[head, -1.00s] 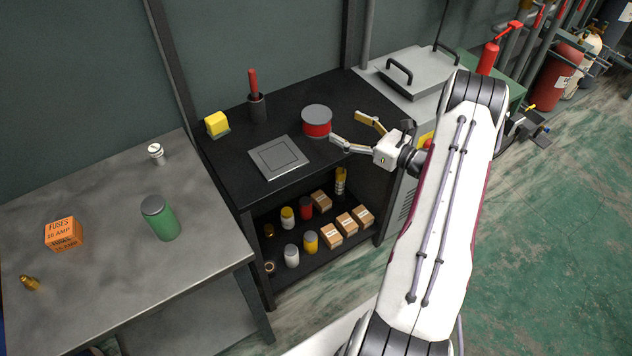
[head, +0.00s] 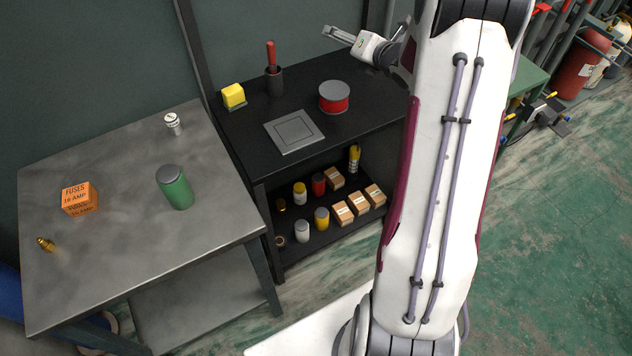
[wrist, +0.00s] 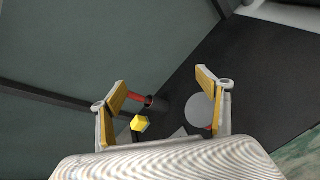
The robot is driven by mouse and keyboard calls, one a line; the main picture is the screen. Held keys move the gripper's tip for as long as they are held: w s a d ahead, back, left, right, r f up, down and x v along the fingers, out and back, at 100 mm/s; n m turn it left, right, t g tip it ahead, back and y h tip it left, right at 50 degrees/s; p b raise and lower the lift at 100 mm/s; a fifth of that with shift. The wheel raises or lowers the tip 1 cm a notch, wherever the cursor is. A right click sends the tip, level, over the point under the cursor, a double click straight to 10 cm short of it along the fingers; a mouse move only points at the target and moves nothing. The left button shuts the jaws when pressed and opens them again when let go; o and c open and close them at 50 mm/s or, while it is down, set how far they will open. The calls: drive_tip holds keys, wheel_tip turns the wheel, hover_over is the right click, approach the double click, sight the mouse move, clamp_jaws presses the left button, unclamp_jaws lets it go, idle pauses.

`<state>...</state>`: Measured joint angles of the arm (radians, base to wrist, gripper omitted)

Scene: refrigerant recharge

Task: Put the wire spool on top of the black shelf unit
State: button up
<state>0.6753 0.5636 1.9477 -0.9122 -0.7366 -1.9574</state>
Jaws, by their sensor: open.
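The wire spool (head: 334,98), red with grey ends, stands upright on the top of the black shelf unit (head: 375,111), right of a flat grey square plate. My gripper (head: 338,36) is above and behind the spool, apart from it, with nothing held. In the wrist view my gripper (wrist: 162,84) has its yellow-padded fingers spread wide. The spool's grey top (wrist: 199,109) shows beyond the right finger, which partly hides it.
The grey square plate (head: 294,131), a yellow block (head: 233,95) and a dark cup with a red handle (head: 273,80) share the top. Jars and small boxes fill the lower shelf. A grey table (head: 120,250) at left holds a green can (head: 175,188) and an orange fuse box (head: 78,198).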

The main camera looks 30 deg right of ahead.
drive_tip(key=s+a+r+m+g+h, duration=0.3)
drive_tip(key=s+a+r+m+g, duration=0.1)
drive_tip(key=s+a+r+m, duration=1)
drive_tip(key=s+a+f+m+g+y, duration=0.2)
drive_tip(key=s+a+m, duration=0.4)
drive_tip(key=s, duration=0.6)
drive_tip(key=s+a+f+m+g+y, duration=0.2)
drive_tip(key=s+a+m, duration=0.5)
drive_tip(key=s+a, duration=0.4)
drive_tip(key=shift+s+a+f+m, duration=0.15)
drive_tip(key=shift+s+f+m, duration=0.3)
drive_tip(key=shift+s, duration=0.7)
